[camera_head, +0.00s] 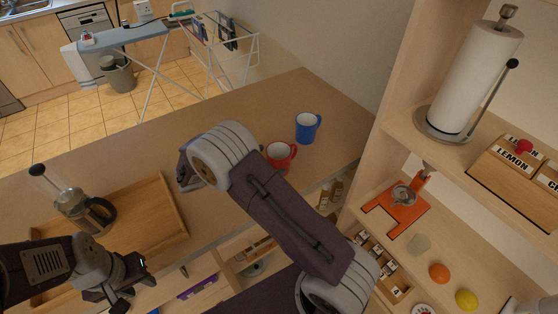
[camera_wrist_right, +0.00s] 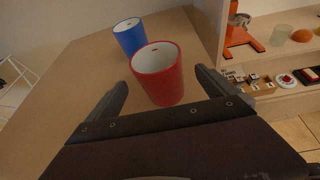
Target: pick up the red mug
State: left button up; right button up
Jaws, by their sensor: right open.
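The red mug (camera_head: 281,156) stands upright on the wooden counter, just right of my right arm in the head view, which covers part of it. In the right wrist view the red mug (camera_wrist_right: 158,74) is ahead, between the two spread fingers of my right gripper (camera_wrist_right: 167,88). The gripper is open, and I see no clear contact with the mug.
A blue mug (camera_head: 307,127) stands just behind the red one; it also shows in the wrist view (camera_wrist_right: 130,36). Shelves with a paper towel roll (camera_head: 474,80) rise at the right. The counter's far left is clear.

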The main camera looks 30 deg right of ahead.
aim_at(286, 155)
jog(key=x, duration=0.6)
jog(key=shift+f, duration=0.15)
jog(key=c, duration=1.8)
jog(key=shift+w+r, duration=0.1)
jog(key=shift+r, duration=0.4)
notch_tip(286, 155, up, 3)
jog(key=shift+a+f, duration=0.1)
jog(key=v, duration=0.4)
jog(key=r+v, duration=0.1)
jog(key=v, duration=0.4)
jog(key=r+v, duration=0.1)
jog(key=v, duration=0.3)
jog(key=shift+w+r, duration=0.2)
jog(key=shift+w, duration=0.1)
